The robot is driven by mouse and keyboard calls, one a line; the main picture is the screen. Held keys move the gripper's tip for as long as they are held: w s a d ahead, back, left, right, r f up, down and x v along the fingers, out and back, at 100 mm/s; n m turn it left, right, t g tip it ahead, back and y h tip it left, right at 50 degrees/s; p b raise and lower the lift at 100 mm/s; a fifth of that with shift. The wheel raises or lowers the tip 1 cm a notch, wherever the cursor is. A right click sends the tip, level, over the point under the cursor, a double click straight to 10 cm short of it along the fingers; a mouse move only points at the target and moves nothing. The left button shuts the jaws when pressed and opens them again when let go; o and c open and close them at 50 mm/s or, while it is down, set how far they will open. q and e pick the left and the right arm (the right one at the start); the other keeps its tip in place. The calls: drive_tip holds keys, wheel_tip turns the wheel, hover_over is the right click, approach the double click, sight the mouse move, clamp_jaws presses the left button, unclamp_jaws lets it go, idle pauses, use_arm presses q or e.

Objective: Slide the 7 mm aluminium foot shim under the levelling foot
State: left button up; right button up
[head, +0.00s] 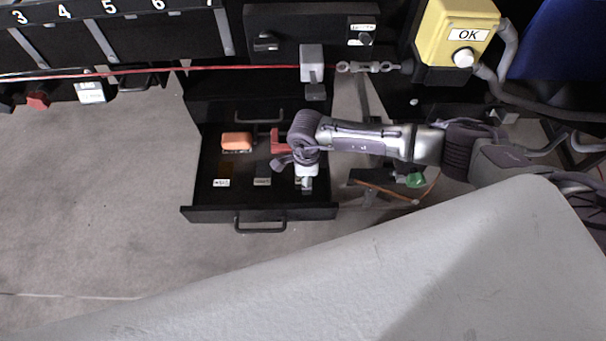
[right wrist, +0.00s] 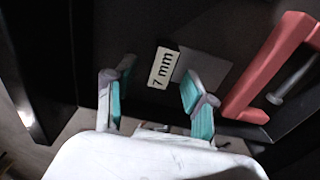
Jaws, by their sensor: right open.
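The 7 mm shim appears in the right wrist view as a flat grey plate (right wrist: 203,68), lying beside a white "7 mm" label (right wrist: 163,68) on the dark drawer floor. My right gripper (right wrist: 153,100) is open and empty, with its teal-padded fingers apart; the label lies just beyond the gap and the plate beyond the right-hand finger. In the head view my right gripper (head: 306,183) is over the right side of the open drawer (head: 287,213). I cannot make out the levelling foot. My left gripper is not in view.
A red tool (right wrist: 265,75) lies near the plate. An orange block (head: 237,140) and a white label (head: 221,183) are in the drawer's left part. A yellow OK button box (head: 455,30) stands at the upper right. A red cable (head: 200,68) crosses above the drawer. Floor at left is clear.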

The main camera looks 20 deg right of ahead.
drive_tip(key=shift+f, duration=0.45)
clamp_jaws()
drive_tip(key=shift+r, duration=0.2)
